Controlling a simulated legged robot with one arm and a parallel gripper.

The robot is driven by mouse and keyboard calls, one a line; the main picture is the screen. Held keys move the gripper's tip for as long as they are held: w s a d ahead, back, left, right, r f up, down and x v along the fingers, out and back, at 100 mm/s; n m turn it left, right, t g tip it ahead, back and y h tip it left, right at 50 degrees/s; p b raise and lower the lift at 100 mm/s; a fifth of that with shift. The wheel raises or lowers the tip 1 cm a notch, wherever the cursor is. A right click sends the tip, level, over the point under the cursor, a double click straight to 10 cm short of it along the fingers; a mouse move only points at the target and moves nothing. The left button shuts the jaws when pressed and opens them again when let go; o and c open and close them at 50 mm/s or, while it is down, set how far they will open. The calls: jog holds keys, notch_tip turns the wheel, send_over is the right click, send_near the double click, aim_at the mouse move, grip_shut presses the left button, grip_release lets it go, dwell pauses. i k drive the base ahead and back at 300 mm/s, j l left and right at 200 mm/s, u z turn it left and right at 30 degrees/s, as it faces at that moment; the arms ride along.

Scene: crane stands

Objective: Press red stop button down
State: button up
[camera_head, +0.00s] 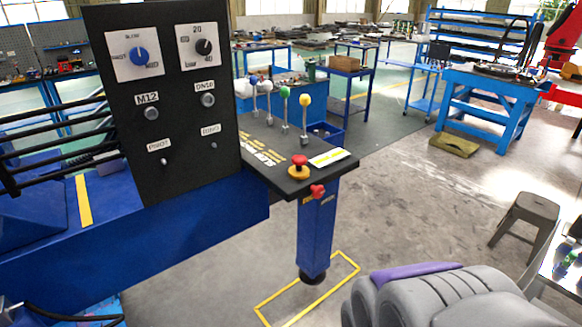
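A red stop button (299,161) with a mushroom head sits on a yellow base near the front right corner of a black control panel (262,172). It stands up from the panel top, and nothing touches it. A second red knob (318,191) sits lower, on the front edge below the panel. Grey, rounded parts with a purple strip, which look like my own body, fill the lower right. My gripper is not visible in this view.
Levers with coloured knobs, including a yellow one (305,100), stand behind the button. An upright black board (165,90) with dials rises to the left. A blue post (316,235) supports the panel. A grey stool (526,222) stands right; the floor between is clear.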

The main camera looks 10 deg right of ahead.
aim_at(299, 161)
jog(key=i+l+u, duration=0.1)
jog(key=u, duration=0.35)
jog(key=i+l+u, duration=0.1)
jog(key=u, duration=0.35)
jog(key=l+u, duration=0.3)
jog(key=u, duration=0.15)
jog(key=i+l+u, duration=0.1)
jog(key=l+u, duration=0.25)
jog(key=l, duration=1.1)
jog(key=l+u, duration=0.35)
jog(key=l, duration=1.65)
jog(key=k+z, duration=0.3)
jog(key=i+j, duration=0.05)
